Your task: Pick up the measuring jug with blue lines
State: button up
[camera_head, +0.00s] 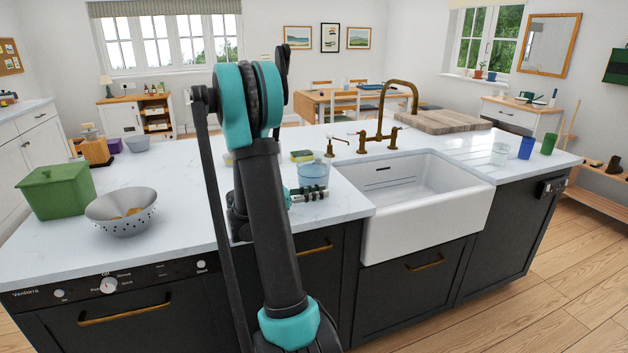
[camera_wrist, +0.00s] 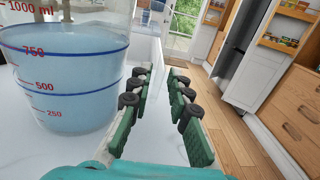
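The measuring jug (camera_head: 314,172) is clear with blue-tinted sides and stands upright on the white worktop, left of the sink. In the wrist view the jug (camera_wrist: 70,85) fills the left side, with blue lines and red numbers such as 750, 500 and 250; its left edge is cut off. My gripper (camera_wrist: 163,88) is open and empty, its two green-padded fingers apart. The jug is to the left of the fingers, not between them. In the head view my gripper (camera_head: 314,193) is low over the worktop, just in front of the jug, partly hidden by my arm.
A white sink (camera_head: 430,205) with a brass tap (camera_head: 382,115) lies right of the jug. A sponge (camera_head: 301,156) and a soap dispenser (camera_head: 337,148) stand behind it. A colander (camera_head: 122,212) and green bin (camera_head: 56,190) are at left. Cups (camera_head: 526,147) stand at far right.

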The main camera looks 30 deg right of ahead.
jog(key=shift+x, duration=2.7)
jog(key=shift+w+r, duration=0.1)
jog(key=shift+r, duration=0.05)
jog(key=shift+c, duration=0.4)
grip_shut()
